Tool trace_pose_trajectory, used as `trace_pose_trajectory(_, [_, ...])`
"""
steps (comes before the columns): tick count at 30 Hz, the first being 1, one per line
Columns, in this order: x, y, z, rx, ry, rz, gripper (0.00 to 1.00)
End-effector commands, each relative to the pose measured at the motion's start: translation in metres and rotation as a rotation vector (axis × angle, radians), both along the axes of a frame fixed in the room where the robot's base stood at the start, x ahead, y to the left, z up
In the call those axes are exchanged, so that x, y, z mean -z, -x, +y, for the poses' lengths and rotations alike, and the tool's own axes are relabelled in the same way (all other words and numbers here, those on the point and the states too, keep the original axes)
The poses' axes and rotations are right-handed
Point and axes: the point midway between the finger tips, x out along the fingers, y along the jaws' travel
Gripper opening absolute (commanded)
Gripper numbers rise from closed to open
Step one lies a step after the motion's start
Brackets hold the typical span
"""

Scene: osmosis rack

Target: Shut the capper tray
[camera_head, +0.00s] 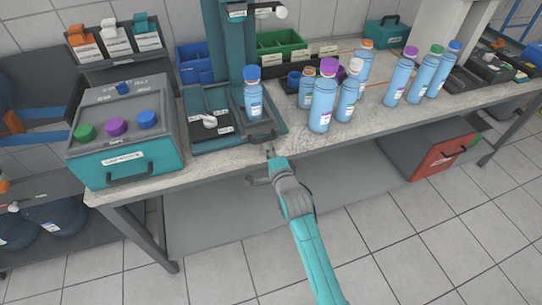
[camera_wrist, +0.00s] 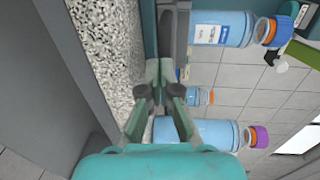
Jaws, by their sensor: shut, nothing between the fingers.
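The capper is a teal machine with an upright column (camera_head: 230,60) and a flat base on the bench. Its dark tray (camera_head: 246,125) bears a blue-capped bottle (camera_head: 253,95), standing upright, and has a dark handle (camera_head: 262,136) at the front. How far the tray is out is hard to tell. My gripper (camera_head: 268,152) is just in front of this handle at the bench's front edge; contact cannot be told. In the sideways wrist view, my gripper (camera_wrist: 160,92) has its fingers together and empty. The blue-capped bottle (camera_wrist: 222,28) also shows there.
Several blue bottles stand to the right, including a purple-capped one (camera_head: 322,100). A teal cap box (camera_head: 125,155) with colored knobs stands left. The bench's front edge (camera_head: 200,172) is close to my arm. A red-fronted case (camera_head: 433,160) lies beneath; open floor lies in front.

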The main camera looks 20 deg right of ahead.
Motion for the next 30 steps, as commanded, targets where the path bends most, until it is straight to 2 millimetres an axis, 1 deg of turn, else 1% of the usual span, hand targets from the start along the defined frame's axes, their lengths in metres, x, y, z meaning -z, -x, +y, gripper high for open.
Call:
trace_pose_trajectory(12, [-0.001, -0.004, 0.000, 0.000, 0.000, 0.000, 0.00])
trace_pose_trajectory(14, [-0.001, -0.008, 0.000, 0.000, 0.000, -0.001, 0.00])
trace_pose_trajectory(21, [-0.001, -0.038, 0.000, 0.000, 0.000, -0.002, 0.00])
trace_pose_trajectory(24, [0.000, -0.043, 0.000, 0.000, 0.000, 0.000, 0.00])
trace_pose_trajectory(30, [0.000, -0.043, 0.000, 0.000, 0.000, 0.000, 0.00])
